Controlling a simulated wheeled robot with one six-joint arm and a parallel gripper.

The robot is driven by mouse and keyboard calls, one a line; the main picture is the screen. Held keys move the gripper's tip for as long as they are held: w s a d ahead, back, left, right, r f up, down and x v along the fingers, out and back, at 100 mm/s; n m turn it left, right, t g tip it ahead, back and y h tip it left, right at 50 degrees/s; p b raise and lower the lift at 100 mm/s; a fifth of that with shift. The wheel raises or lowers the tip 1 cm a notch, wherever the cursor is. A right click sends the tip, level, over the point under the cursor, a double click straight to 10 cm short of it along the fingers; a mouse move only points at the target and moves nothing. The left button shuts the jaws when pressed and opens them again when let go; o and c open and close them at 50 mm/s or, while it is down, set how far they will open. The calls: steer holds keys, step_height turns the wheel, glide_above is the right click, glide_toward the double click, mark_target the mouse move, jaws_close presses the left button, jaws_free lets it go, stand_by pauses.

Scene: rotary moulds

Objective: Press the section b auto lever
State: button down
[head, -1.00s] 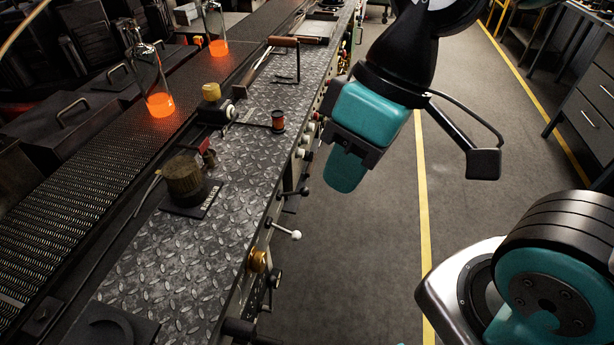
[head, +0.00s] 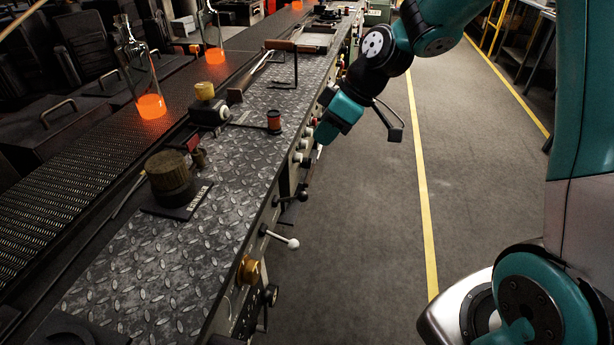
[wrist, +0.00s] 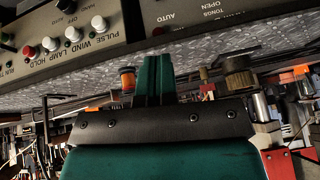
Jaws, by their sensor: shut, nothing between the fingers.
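My gripper (head: 335,122) is shut and empty, its teal fingers at the control side of the long machine. In the wrist view its closed fingers (wrist: 153,82) point toward a light panel (wrist: 130,27) that appears upside down. An AUTO label (wrist: 166,17) shows on that panel, with a dark lever or knob (wrist: 158,31) just below it in the picture. In the head view, levers stick out from the machine side: one with a black knob (head: 302,193) and one with a white knob (head: 293,243). No section b label can be read, so I cannot tell which lever it marks.
The diamond-plate ledge (head: 150,270) carries a dark round pot (head: 170,175) and a red-brown spool (head: 274,122). Glowing orange bottles (head: 150,105) stand on the belt behind. The aisle floor (head: 375,230) to the right is clear.

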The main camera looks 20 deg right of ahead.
steer(key=x, duration=1)
steer(key=shift+a+f, duration=0.1)
steer(key=shift+f, duration=0.1)
steer(key=shift+s+d+f, duration=0.15)
steer(key=shift+s+f, duration=0.05)
steer(key=shift+f, duration=0.35)
steer(key=shift+s+d+f, duration=0.2)
steer(key=shift+f, duration=0.4)
steer(key=shift+s+f, duration=0.15)
steer(key=shift+f, duration=0.45)
steer(key=shift+f, duration=0.1)
